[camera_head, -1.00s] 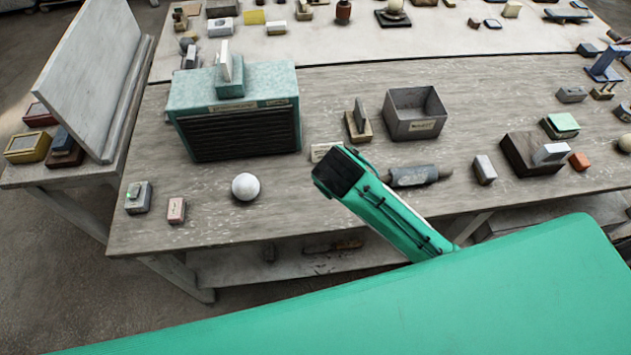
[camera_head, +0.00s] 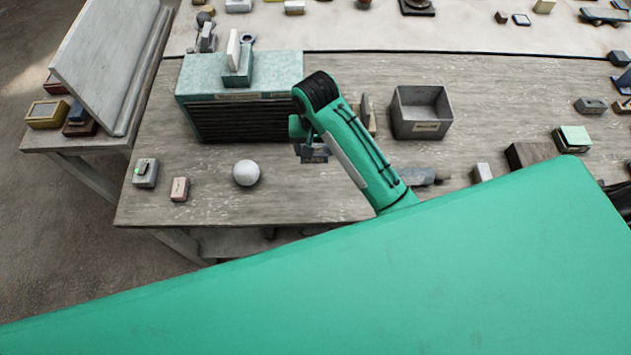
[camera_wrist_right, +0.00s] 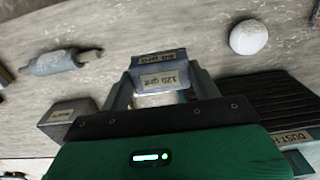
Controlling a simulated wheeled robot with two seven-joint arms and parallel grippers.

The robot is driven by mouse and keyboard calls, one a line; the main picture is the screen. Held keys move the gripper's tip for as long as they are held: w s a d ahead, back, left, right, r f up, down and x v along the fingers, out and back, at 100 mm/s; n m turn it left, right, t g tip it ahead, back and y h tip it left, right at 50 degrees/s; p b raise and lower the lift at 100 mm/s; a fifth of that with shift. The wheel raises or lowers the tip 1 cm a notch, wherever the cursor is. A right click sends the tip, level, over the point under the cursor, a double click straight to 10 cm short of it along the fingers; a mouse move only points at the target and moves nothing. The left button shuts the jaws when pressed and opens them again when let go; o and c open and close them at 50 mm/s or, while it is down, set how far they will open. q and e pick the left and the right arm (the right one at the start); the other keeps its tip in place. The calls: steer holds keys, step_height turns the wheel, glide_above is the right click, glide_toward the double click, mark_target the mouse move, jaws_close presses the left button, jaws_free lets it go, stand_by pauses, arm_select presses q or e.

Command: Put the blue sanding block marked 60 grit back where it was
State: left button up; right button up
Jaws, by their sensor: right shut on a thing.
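My right gripper (camera_head: 312,152) hangs over the worktable in front of the teal vented box. In the right wrist view the gripper (camera_wrist_right: 160,88) is shut on a blue-grey sanding block (camera_wrist_right: 140,66). Two pale labels show on the block; the far one appears to read 60 grit, and the nearer one reads 120 grit. The block seems to be clear of the tabletop, though the gap is hard to judge. In the head view it is small and dark below the wrist. My left gripper is not in view.
On the worktable (camera_head: 210,215) are the teal vented box (camera_head: 240,97), a white sphere (camera_head: 246,173), a grey open bin (camera_head: 421,112) and a grey roller-like thing (camera_wrist_right: 62,62). A grey block (camera_head: 146,173) and a pink block (camera_head: 180,189) sit at left. The front-left tabletop is mostly clear.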

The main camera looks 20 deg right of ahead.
mark_target(316, 159)
steer(key=shift+s+a+f, duration=0.1)
steer(key=shift+s+f, duration=0.1)
steer(key=shift+f, duration=0.35)
steer(key=f+b, duration=0.4)
steer(key=shift+d, duration=0.3)
step_height(316, 159, down, 8)
steer(key=p, duration=0.3)
steer(key=shift+f+p, duration=0.2)
steer(key=shift+p, duration=0.2)
step_height(316, 159, down, 4)
steer(key=shift+f+p, duration=0.15)
steer(key=shift+p, duration=0.3)
steer(key=shift+f, duration=0.3)
steer(key=shift+f, duration=0.1)
steer(key=o, duration=1.1)
steer(key=shift+c, duration=0.2)
